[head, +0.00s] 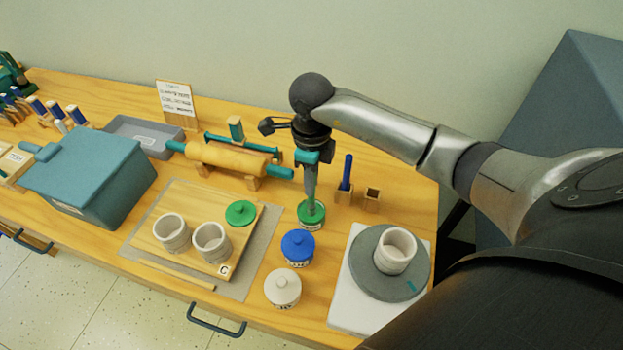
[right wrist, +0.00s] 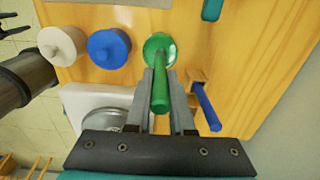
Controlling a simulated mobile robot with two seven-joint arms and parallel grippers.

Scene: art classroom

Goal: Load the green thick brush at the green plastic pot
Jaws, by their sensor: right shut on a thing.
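The green plastic pot (head: 311,223) stands open on the wooden table, in front of the wall side and behind the blue pot. It also shows in the right wrist view (right wrist: 153,41). My right gripper (head: 311,180) is above it, pointing down. It is shut on the green thick brush (right wrist: 161,92), held upright, with its lower end at the pot's mouth. The bristles are hidden, so I cannot tell how deep they reach. A green lid (head: 240,213) lies on the wooden board to the left. My left gripper does not show clearly in either view.
A blue pot (head: 298,247) and a white pot (head: 282,288), both lidded, stand close by. A wooden holder (head: 343,197) with a blue brush is right of the green pot. A grey wheel (head: 364,277) bears a white cup. The board (head: 190,262) holds two cups.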

